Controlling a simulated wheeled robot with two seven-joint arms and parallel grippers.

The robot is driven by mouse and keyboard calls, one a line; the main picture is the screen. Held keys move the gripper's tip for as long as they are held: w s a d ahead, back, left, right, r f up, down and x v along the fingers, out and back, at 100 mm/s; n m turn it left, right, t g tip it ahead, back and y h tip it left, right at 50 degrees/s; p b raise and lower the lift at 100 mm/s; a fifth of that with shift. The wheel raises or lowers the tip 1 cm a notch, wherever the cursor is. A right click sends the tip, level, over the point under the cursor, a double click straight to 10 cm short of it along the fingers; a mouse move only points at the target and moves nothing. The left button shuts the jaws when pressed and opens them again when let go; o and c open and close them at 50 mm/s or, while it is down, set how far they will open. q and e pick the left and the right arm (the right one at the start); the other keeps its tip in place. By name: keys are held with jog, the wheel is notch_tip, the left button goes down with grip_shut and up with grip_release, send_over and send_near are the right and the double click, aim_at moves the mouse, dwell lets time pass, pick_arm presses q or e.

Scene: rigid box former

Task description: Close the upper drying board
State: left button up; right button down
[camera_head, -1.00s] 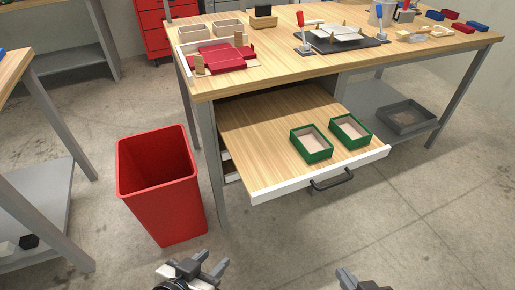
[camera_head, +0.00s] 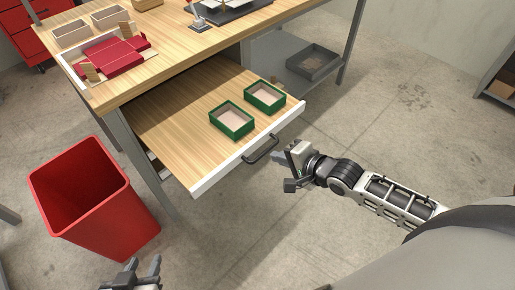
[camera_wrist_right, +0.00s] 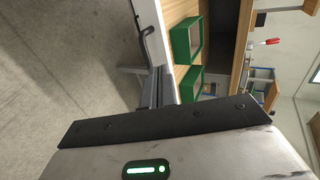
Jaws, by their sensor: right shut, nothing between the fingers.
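The upper drying board (camera_head: 180,130) is a wooden pull-out board with a white front edge, sticking well out from under the workbench. Its dark bar handle (camera_head: 261,149) is on the front and also shows in the right wrist view (camera_wrist_right: 147,38). Two green-rimmed boxes, one nearer (camera_head: 232,119) and one farther (camera_head: 265,96), stand on the board. My right gripper (camera_head: 283,171) is just in front of the board, to the right of the handle and apart from it, shut and empty. My left gripper (camera_head: 143,272) is low at the bottom edge, open and empty, away from the board.
A red bin (camera_head: 85,200) stands on the floor left of the board. The workbench top (camera_head: 170,50) above carries a red box blank (camera_head: 110,55) and trays. A grey tray (camera_head: 313,62) lies on the lower shelf. Floor in front of the board is clear.

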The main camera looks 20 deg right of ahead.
aim_at(250, 148)
jog(key=b+x, duration=0.1)
jog(key=x, duration=0.8)
jog(key=shift+a, duration=0.15)
jog(key=shift+w, duration=0.1)
